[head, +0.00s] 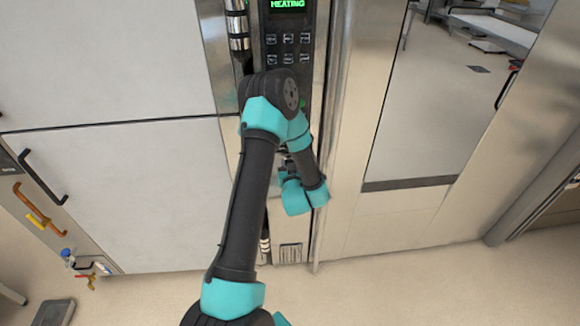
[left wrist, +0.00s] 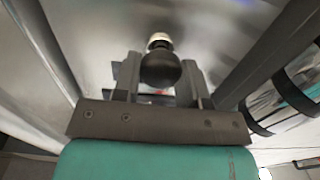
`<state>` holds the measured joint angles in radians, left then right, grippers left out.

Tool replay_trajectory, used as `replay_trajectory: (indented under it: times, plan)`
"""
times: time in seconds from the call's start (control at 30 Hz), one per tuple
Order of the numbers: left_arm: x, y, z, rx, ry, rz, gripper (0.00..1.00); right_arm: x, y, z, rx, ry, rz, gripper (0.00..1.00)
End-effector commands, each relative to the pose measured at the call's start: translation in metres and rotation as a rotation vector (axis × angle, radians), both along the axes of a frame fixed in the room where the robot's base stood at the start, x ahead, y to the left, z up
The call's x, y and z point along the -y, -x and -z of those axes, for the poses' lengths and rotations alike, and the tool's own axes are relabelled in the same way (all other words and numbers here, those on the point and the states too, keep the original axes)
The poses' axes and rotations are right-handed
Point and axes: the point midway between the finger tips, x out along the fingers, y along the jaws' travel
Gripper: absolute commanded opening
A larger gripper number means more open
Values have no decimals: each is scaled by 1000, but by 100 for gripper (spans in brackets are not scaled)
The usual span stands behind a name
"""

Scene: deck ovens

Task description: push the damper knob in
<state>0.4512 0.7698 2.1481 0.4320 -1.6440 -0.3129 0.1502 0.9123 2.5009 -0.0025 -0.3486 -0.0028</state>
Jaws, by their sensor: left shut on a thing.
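The damper knob (left wrist: 160,68) is a round black ball on a pale collar in the left wrist view, standing out from a metal panel. My left gripper (left wrist: 159,80) has one finger on each side of it and is shut on the knob. In the head view my left gripper (head: 284,170) is at the narrow control column below the keypad. My own arm hides the knob and most of the fingers there. My right gripper is in neither view.
A control panel (head: 288,50) with a green "HEATING" display and several buttons is above my wrist. A vertical chrome-banded handle (head: 237,25) runs close to its left; a similar banded bar (left wrist: 290,92) is right in the wrist view. A glossy door panel (head: 425,110) stands to the right.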

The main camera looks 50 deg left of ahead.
Motion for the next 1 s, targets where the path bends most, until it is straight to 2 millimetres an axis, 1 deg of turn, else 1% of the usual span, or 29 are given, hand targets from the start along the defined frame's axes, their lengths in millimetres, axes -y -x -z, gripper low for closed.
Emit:
replay_trajectory:
  times: [0.03,0.23,0.3,0.53,0.67,0.77,0.87,1.0]
  plan:
    - [-2,-2,-1,4,-2,0,40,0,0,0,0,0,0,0]
    - [-1,-1,-1,4,-2,0,59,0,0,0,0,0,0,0]
    - [-1,-1,-1,4,-2,0,63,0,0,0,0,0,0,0]
    - [0,-1,-1,3,-1,0,63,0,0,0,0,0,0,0]
    - [6,1,0,2,0,4,63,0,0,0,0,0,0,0]
    - [16,5,0,3,0,9,63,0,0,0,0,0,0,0]
    - [30,11,0,1,-1,14,63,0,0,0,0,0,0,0]
    - [56,22,0,0,0,25,63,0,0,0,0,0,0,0]
